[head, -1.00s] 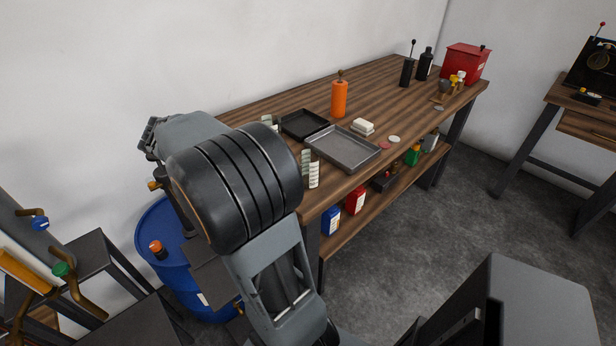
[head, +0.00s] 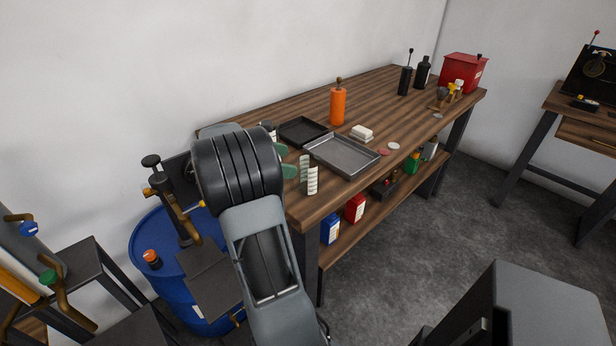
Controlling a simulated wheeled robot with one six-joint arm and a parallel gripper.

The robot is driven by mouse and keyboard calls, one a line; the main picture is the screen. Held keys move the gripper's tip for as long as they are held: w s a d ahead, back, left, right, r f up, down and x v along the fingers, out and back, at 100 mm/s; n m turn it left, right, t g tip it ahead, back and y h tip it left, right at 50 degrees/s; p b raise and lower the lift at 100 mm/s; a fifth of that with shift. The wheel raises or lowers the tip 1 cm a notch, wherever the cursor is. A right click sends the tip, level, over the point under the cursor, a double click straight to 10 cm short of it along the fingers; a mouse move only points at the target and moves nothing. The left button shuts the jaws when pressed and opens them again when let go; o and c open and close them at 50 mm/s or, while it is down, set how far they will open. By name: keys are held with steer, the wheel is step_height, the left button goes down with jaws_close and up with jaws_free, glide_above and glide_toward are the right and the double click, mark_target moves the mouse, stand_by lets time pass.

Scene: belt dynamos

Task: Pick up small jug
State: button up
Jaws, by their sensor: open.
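Several small containers could be the small jug, and I cannot tell which one is meant. A blue container (head: 330,228) and a red container (head: 354,208) stand upright on the lower shelf of the workbench, near its front left end. A green container (head: 412,161) stands further right on that shelf. My arm (head: 240,175) is bent over the left end of the bench, left of these containers and apart from them. My gripper is hidden behind the thick black joint of my arm.
The wooden workbench (head: 388,95) carries a grey tray (head: 343,156), a black tray (head: 302,131), an orange bottle (head: 337,106) and a red box (head: 463,72). A blue barrel (head: 165,240) stands left of my arm. The floor (head: 400,250) before the bench is clear.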

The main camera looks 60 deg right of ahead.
mark_target(301, 163)
steer(key=shift+a+x, duration=0.25)
steer(key=shift+x, duration=2.4)
steer(key=shift+s+f, duration=0.1)
steer(key=shift+s, duration=0.05)
steer(key=c, duration=1.1)
